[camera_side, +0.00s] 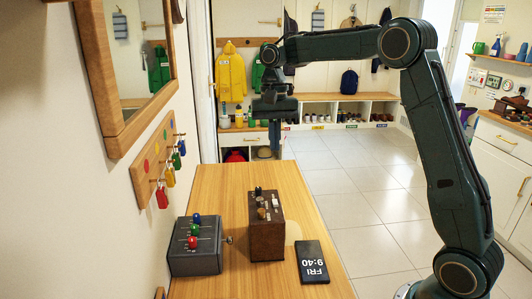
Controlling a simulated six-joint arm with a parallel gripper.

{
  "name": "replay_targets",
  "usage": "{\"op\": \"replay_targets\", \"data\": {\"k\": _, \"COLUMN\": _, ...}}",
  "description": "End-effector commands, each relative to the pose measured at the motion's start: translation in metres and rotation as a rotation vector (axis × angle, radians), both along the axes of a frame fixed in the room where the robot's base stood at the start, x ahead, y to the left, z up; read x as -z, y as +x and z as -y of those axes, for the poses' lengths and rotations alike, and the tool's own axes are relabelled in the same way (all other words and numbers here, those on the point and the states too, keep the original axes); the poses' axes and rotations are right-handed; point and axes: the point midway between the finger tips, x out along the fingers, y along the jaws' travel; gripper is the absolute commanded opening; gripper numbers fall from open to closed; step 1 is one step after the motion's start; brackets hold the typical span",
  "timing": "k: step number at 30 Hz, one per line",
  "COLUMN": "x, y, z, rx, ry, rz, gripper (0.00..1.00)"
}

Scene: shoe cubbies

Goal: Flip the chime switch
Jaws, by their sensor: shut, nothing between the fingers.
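A brown box (266,236) stands on the wooden table. Its top carries a small dark switch-like part (258,191), a round tan knob (262,213) and small pale labels too small to read. I cannot tell for certain which control is the chime switch. My gripper (274,138) hangs pointing down beyond the box, higher than the table top and apart from the controls. It is shut and empty; its fingertips are small and dark in this view.
A grey box (195,250) with red, green and blue knobs stands left of the brown box. A black clock panel (312,262) lies to the right. Coloured tags hang on a wall rack (160,165) at left. The table's far part (220,178) is clear.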

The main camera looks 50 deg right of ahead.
Motion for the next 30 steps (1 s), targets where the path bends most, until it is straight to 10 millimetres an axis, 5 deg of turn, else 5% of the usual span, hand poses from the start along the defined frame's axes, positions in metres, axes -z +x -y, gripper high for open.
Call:
{"op": "replay_targets", "data": {"k": 17, "x": -0.0001, "y": 0.0001, "z": 0.0001, "rx": 0.043, "ry": -0.005, "rz": -0.004, "gripper": 0.00}}
{"op": "replay_targets", "data": {"k": 30, "x": -0.0005, "y": 0.0003, "z": 0.0001, "rx": 0.408, "ry": -0.044, "rz": -0.038, "gripper": 0.00}}
